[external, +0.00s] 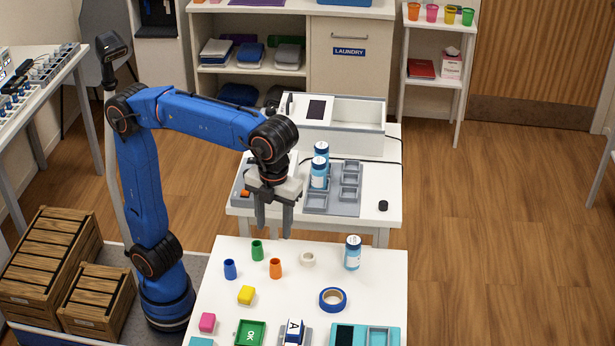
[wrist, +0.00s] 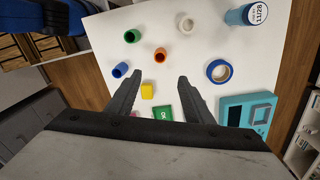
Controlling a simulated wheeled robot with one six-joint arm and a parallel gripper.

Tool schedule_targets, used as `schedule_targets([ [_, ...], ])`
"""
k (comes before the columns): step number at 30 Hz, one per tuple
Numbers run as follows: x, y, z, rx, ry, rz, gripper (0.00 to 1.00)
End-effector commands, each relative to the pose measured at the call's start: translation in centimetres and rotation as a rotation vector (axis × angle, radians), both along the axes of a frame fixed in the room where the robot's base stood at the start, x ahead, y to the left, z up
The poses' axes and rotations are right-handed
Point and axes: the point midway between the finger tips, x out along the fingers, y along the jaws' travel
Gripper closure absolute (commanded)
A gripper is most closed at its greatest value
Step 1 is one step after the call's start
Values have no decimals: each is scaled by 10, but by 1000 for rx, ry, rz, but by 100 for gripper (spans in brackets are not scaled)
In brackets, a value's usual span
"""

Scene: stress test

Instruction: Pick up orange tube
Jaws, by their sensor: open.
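The orange tube (external: 275,268) stands upright on the white table, between a blue tube (external: 230,269) and a white tape ring (external: 307,259). A green tube (external: 257,250) stands just behind it. In the wrist view the orange tube (wrist: 161,55) lies beyond the fingertips, roughly between their lines. My gripper (external: 273,230) is open and empty, pointing down well above the table, near its back edge. The gripper also shows in the wrist view (wrist: 160,78), its two dark fingers spread apart.
A blue tape roll (external: 333,300), a yellow block (external: 246,295), a pink block (external: 208,322), a green OK tray (external: 250,333) and a teal device (external: 365,335) share the white table (external: 295,243). A second table behind holds bottles and a grey rack (external: 330,208).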

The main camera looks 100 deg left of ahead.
Motion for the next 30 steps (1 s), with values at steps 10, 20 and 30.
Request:
schedule_targets([
  [10, -3, 1, -63, 1, 3, 0, 53],
  [20, -4, 2, -98, 0, 1, 0, 53],
  [30, -3, 8, -134, 1, 3, 1, 53],
])
